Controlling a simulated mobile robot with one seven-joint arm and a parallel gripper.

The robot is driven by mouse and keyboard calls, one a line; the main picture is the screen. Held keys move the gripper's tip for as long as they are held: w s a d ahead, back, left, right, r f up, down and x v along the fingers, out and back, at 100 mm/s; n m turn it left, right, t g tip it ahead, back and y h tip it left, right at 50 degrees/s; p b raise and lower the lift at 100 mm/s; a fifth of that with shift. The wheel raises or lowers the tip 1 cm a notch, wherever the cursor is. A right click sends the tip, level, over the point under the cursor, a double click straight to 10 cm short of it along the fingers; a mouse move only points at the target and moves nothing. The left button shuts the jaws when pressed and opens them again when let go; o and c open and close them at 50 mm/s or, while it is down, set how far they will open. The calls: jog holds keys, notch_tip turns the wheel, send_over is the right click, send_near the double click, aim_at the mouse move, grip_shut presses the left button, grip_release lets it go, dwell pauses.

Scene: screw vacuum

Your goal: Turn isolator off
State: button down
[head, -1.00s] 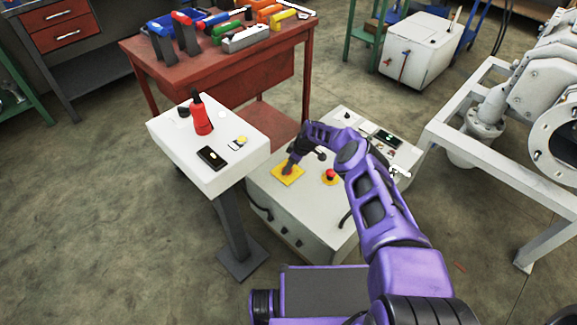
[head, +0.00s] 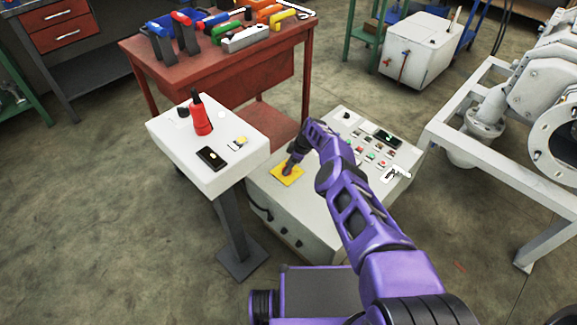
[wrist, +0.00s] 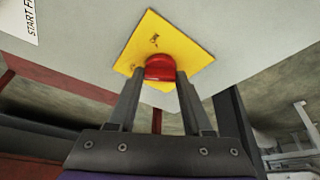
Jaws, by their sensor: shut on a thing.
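The isolator is a red knob (wrist: 160,68) on a square yellow plate (wrist: 188,47), set in the top of a grey-white control box. In the head view the yellow plate (head: 285,175) lies near the box's left corner, with the knob mostly hidden by my gripper (head: 288,170). In the wrist view my gripper (wrist: 160,80) has its two fingers on either side of the red knob, closed on it. Small markings on the plate are too blurred to read.
The control box (head: 300,218) carries several buttons and a small display (head: 387,137) at its right. A red workbench (head: 270,55) with tools stands behind. Open floor lies at left.

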jog(key=shift+c, duration=1.6)
grip_release()
jog(key=shift+d, duration=0.1)
jog(key=shift+r+p, duration=0.45)
jog(key=shift+p, duration=0.05)
jog(key=p+v, duration=1)
jog(key=v, duration=0.6)
jog(key=shift+d+r, duration=0.25)
